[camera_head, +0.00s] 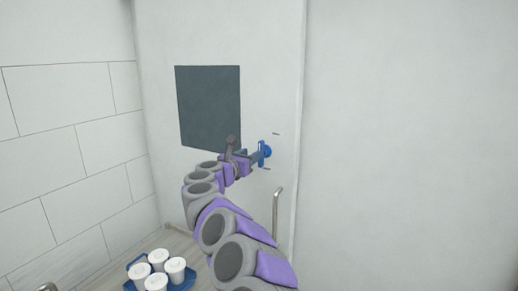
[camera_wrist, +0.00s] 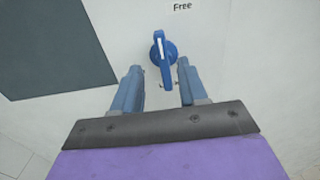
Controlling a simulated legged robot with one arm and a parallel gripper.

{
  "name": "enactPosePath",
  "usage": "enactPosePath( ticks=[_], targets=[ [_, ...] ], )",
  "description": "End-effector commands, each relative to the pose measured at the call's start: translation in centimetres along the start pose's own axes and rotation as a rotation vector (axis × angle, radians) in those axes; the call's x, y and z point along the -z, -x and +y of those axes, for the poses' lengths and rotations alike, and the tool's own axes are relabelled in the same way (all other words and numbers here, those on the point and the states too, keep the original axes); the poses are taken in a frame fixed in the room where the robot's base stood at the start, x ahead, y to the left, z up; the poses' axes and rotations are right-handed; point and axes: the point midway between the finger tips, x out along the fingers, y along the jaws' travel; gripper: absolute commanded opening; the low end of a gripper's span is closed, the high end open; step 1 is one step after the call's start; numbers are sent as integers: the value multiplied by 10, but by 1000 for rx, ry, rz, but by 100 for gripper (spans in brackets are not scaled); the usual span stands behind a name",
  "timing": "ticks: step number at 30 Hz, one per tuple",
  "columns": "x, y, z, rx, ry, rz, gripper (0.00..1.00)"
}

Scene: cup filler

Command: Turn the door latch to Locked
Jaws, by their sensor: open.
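The door latch (camera_head: 267,149) is a blue round knob with a raised handle on the pale door. In the wrist view the latch (camera_wrist: 164,50) has a white line on its handle, which stands nearly upright, its top end toward the printed word "Free" (camera_wrist: 182,7). My gripper (camera_wrist: 158,70) is open, with one blue-grey finger on each side below the knob. The handle's lower end lies near the gap between the fingertips. I cannot tell whether they touch it. In the head view my gripper (camera_head: 257,158) is beside the latch, and its fingers partly hide it.
A dark panel (camera_head: 208,106) is on the door left of the latch. A metal door handle (camera_head: 277,210) stands below the latch. A blue tray (camera_head: 186,283) with several white cups (camera_head: 174,268) is at the lower left. The wall at right is bare.

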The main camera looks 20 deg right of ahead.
Motion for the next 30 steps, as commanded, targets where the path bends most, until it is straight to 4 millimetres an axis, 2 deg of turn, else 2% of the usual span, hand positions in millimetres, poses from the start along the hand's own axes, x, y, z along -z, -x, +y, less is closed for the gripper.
enactPosePath(
  ticks=[18,30],
  targets=[
    [-3,-60,-2,5,1,-3,43],
    [-2,-75,0,-2,-1,-2,43]
  ],
)
